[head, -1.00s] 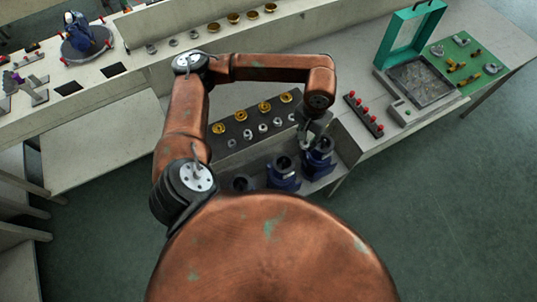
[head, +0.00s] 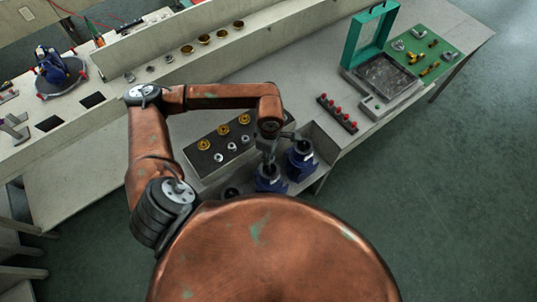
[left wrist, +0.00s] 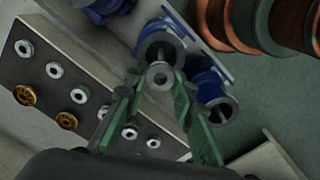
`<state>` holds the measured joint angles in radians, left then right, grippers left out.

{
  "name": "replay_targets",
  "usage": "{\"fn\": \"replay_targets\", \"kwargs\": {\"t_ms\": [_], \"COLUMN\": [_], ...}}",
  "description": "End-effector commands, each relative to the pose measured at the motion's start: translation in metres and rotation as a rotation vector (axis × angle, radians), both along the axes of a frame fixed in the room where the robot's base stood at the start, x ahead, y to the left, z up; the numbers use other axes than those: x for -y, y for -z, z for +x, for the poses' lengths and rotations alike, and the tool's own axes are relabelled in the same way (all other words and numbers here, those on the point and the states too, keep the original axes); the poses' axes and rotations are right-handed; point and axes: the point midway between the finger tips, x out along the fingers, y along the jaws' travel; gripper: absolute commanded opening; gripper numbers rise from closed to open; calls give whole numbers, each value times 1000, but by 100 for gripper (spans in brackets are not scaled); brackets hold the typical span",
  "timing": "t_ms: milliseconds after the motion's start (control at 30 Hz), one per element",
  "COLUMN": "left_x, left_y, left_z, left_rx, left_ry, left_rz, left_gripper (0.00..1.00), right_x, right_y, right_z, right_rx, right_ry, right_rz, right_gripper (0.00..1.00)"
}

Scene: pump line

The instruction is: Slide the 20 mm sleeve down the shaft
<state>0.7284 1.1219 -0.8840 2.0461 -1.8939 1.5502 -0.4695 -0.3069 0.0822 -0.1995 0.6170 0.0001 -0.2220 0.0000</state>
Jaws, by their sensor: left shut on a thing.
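My left gripper (head: 268,152) is above the middle blue pump (head: 269,180) in the head view. In the left wrist view its green-padded fingers (left wrist: 157,88) are closed on a small pale ring, the sleeve (left wrist: 158,76). A dark round pump mouth (left wrist: 160,46) lies just beyond the sleeve. I cannot tell whether the sleeve is around a shaft. The right blue pump (head: 301,160) stands beside the middle one, and its dark ring also shows in the wrist view (left wrist: 218,110). My right gripper is not in view.
A dark block (head: 211,165) holding brass and silver rings is left of the pumps. A red-knobbed rack (head: 337,113) and a tray with a teal frame (head: 385,73) stand to the right. A raised ledge (head: 165,46) runs behind.

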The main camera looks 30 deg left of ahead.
Motion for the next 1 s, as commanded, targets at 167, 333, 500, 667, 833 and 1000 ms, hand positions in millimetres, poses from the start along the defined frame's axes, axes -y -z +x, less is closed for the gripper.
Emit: {"fn": "replay_targets", "kwargs": {"t_ms": [167, 333, 500, 667, 833, 1000], "left_x": [-2, -2, -2, -2, -2, -2], "left_y": [3, 10, 22, 35, 39, 39], "left_z": [-4, -4, -5, -4, -4, -4], "left_rx": [-1, -1, -2, -1, -1, 0], "left_ry": [-132, -151, -149, -150, -149, -148], "left_rz": [0, 0, 0, 0, 0, 0], "left_gripper": [0, 0, 0, 0, 0, 0], "right_x": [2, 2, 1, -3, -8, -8], "right_y": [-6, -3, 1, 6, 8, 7], "right_z": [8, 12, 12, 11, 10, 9], "right_rx": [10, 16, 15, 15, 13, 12], "right_ry": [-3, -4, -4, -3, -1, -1], "right_rz": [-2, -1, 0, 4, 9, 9], "right_gripper": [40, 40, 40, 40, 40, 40]}}
